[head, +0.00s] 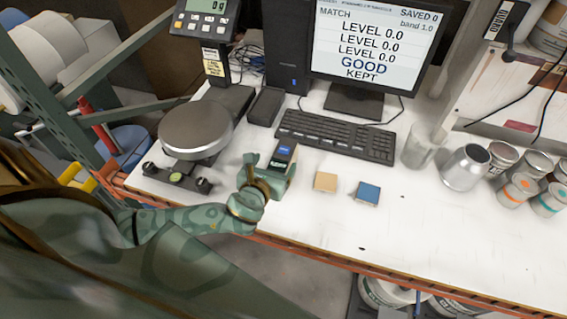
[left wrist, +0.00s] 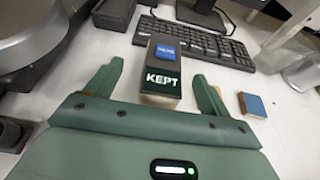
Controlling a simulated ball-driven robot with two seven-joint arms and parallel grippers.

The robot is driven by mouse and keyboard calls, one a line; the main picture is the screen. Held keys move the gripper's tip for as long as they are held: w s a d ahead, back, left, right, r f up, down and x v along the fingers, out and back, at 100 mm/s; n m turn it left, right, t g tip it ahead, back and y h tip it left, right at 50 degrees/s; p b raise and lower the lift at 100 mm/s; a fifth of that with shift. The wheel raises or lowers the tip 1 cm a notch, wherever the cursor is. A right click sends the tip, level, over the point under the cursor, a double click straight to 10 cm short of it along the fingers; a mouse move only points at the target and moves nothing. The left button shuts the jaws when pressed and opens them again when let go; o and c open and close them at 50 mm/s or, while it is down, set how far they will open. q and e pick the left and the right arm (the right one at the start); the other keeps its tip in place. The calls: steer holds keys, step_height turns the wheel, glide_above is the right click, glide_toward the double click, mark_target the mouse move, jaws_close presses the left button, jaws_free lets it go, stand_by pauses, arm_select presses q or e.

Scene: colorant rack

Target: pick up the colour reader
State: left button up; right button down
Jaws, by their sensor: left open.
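The colour reader (head: 283,152) is a small dark block with a blue button and a small screen. It lies on the white bench in front of the keyboard. In the left wrist view the reader (left wrist: 165,62) shows its screen reading KEPT. My left gripper (head: 268,168) is at the reader. In the left wrist view the gripper (left wrist: 157,82) is open, one finger on each side of the reader's near end. Gaps show between fingers and reader. The reader's underside is hidden. My right gripper is in neither view.
A tan block (head: 325,181) and a blue block (head: 367,193) lie right of the reader. A scale with a round pan (head: 195,130) stands left. The keyboard (head: 335,136) is behind. Several cans (head: 466,167) stand at right. The front right bench is mostly clear.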

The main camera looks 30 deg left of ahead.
mark_target(282, 156)
arm_select(q)
steer(key=x, duration=0.5)
steer(key=shift+w+d+f+b, duration=0.1)
steer(key=shift+d+f+b, duration=0.1)
steer(key=shift+d+b, duration=0.15)
steer(key=shift+r, duration=0.1)
steer(key=c, duration=1.7)
steer(key=shift+o, duration=0.2)
steer(key=shift+r, duration=0.5)
step_height(282, 156, up, 3)
steer(key=shift+f+p, duration=0.1)
steer(key=shift+p, duration=0.5)
steer(key=s+r, duration=0.1)
steer(key=r, duration=0.1)
steer(key=s+r+p, duration=0.1)
steer(key=s, duration=0.1)
steer(key=s+r+p, duration=0.1)
steer(key=s+r, duration=0.1)
steer(key=shift+s+d+r, duration=0.1)
steer(key=shift+d+r, duration=0.2)
steer(key=shift+d, duration=0.05)
steer(key=v, duration=0.9)
steer(key=shift+s+a+r, duration=0.3)
steer(key=shift+a, duration=0.05)
